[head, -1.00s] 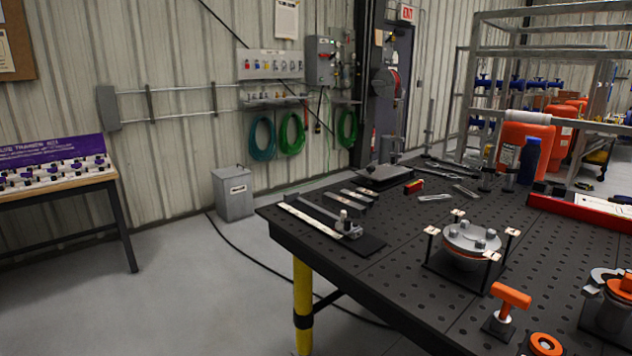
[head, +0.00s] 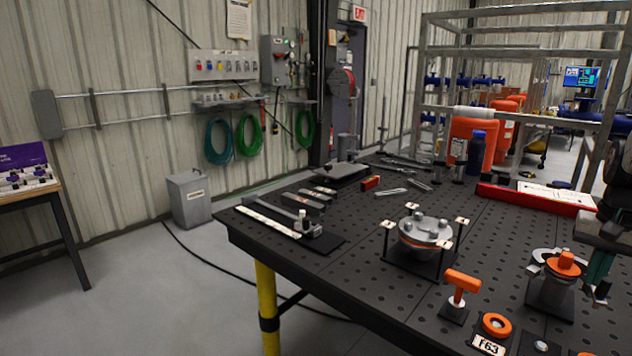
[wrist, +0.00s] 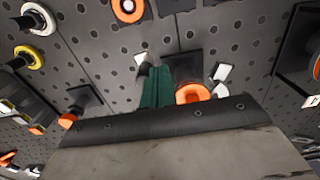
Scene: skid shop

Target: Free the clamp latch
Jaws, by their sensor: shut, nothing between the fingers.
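I cannot tell for sure which part is the clamp latch. A small bar clamp (head: 308,229) lies on a dark mat at the left end of the bench. Nearer my gripper, a dark fixture (head: 551,296) carries a metal ring and an orange knob (head: 566,263). My gripper (head: 596,295) is at the right edge of the head view, shut and empty, just right of this fixture. Its teal part hangs below my dark arm, and it is apart from the bar clamp. In the wrist view, an orange round part (wrist: 193,94) on a dark block shows close by.
A bolted flange piece (head: 424,230) stands between slim posts mid-bench. An orange T-handle (head: 462,282) and an orange ring (head: 497,324) stand at the front. A red tray (head: 530,199) and blue bottle (head: 476,155) are behind. Bare bench lies between flange and T-handle.

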